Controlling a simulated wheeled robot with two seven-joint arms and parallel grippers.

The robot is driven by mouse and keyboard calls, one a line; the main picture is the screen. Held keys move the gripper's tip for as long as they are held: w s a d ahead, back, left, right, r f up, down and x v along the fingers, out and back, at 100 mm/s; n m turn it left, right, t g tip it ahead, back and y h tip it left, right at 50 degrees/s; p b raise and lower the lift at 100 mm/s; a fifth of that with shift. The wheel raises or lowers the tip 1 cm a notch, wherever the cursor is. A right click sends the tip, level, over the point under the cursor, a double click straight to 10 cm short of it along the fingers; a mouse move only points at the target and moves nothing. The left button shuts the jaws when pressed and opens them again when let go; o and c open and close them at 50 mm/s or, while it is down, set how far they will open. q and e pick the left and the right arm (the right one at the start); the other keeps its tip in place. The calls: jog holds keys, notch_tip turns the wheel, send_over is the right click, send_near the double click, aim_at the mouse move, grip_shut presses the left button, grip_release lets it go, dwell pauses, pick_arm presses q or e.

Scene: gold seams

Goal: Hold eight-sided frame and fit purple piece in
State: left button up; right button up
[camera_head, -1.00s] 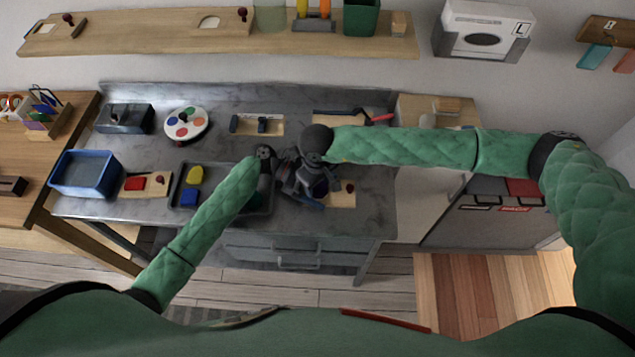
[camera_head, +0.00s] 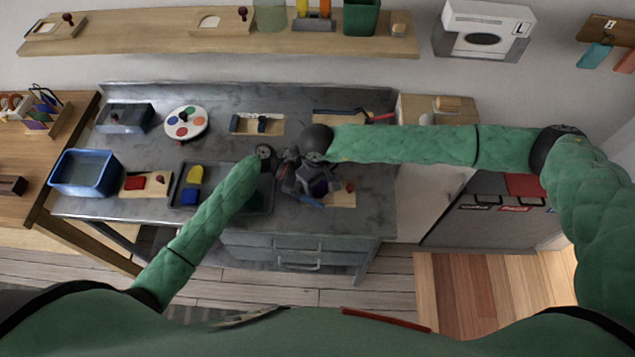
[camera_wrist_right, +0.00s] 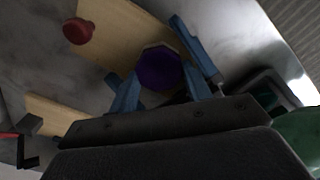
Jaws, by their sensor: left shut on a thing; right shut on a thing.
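The purple piece (camera_wrist_right: 158,68) is eight-sided and sits between the blue fingers of my right gripper (camera_wrist_right: 160,82), which is shut on it. The pale wooden eight-sided frame (camera_wrist_right: 118,30) with a red knob lies under and beside it. The frame also shows in the head view (camera_head: 342,196), on the grey table's front right part. I cannot tell whether the piece is seated in the opening or just above it. In the head view my right gripper (camera_head: 312,200) covers most of the piece (camera_head: 320,187). My left gripper (camera_head: 278,168) is close on the left, shut, its fingertips mostly hidden.
A dark tray (camera_head: 222,203) with yellow and blue pieces lies to the left. Further left are a board with a red piece (camera_head: 135,184) and a blue bin (camera_head: 85,175). A paint palette (camera_head: 186,122) and wooden boards stand behind.

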pick_arm(q)
jog(key=shift+f, duration=0.15)
pick_arm(e)
jog(key=shift+f, duration=0.45)
dwell(0.7)
pick_arm(q)
jog(key=shift+o, duration=0.2)
pick_arm(e)
jog(key=o, duration=1.1)
jog(key=shift+s+a, duration=0.1)
pick_arm(q)
jog(key=shift+o, duration=0.4)
jog(key=shift+w, duration=0.1)
pick_arm(e)
jog(key=shift+r, duration=1.6)
pick_arm(q)
jog(key=shift+c, duration=0.7)
pick_arm(e)
jog(key=shift+r, duration=1.9)
